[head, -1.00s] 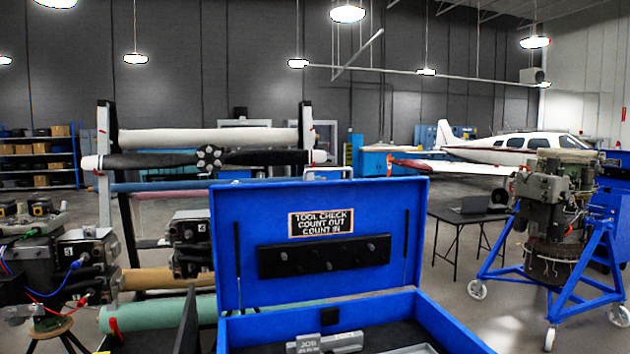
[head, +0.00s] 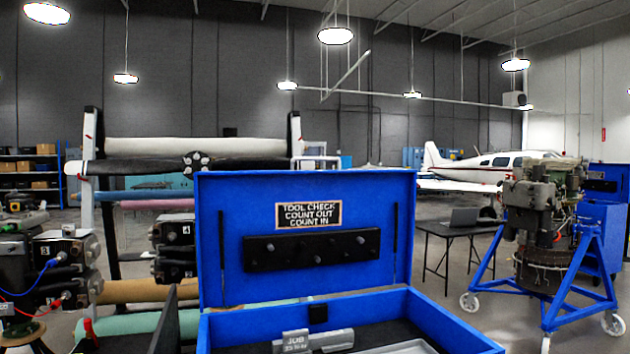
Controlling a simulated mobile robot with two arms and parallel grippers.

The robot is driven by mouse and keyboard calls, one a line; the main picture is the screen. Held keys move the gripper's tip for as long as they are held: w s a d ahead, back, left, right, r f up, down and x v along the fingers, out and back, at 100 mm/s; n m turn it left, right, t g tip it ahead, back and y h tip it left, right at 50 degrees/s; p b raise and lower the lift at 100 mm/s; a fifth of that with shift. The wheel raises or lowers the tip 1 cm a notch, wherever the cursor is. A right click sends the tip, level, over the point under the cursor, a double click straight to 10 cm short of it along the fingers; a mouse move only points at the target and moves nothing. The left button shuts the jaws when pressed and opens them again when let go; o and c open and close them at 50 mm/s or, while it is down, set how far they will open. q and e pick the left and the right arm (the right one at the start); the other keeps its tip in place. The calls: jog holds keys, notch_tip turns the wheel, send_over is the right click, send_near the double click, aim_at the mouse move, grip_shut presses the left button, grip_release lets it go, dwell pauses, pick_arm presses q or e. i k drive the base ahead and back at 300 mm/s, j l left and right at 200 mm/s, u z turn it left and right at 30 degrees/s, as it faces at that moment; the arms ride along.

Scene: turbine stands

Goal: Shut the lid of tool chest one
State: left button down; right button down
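A blue tool chest (head: 445,325) stands close in front of me at the bottom of the head view. Its blue lid (head: 380,210) is open and stands nearly upright at the back of the box. Inside the lid are a tool-check label (head: 308,215) and a black strip (head: 312,250) with small knobs. A grey block marked JOB (head: 318,341) lies inside the box. No number shows on the chest, so I cannot tell from markings whether it is chest one. The front of the box is cut off by the frame. Neither gripper is in view.
Grey and black units with cables (head: 65,265) stand at the left. A dark upright panel (head: 166,322) is just left of the chest. A rack with a propeller (head: 195,164) is behind.

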aim_at(262, 235)
jog(key=i+l+z, duration=0.25)
jog(key=z, duration=0.15)
jog(key=i+l+z, duration=0.25)
jog(key=z, duration=0.2)
jog(key=i+l+z, duration=0.1)
jog(key=i+z, duration=0.5)
jog(key=z, duration=0.25)
jog(key=i+l+z, duration=0.15)
jog(key=i+z, duration=0.2)
jog(key=i, duration=0.25)
jog(key=i+z, duration=0.35)
jog(key=i, duration=0.3)
jog(key=i+u, duration=0.8)
jog(key=i, duration=0.2)
jog(key=i+l+u, duration=0.3)
jog(key=i+u, duration=0.15)
jog(key=i+j+u, duration=0.2)
jog(key=i+u, duration=0.2)
jog(key=i+j+u, duration=0.15)
jog(key=i+u, duration=0.6)
jog(key=i+l+u, duration=0.15)
jog(key=i+u, duration=0.75)
jog(key=i+l+u, duration=0.35)
jog(key=i+u, duration=0.15)
jog(key=i, duration=0.2)
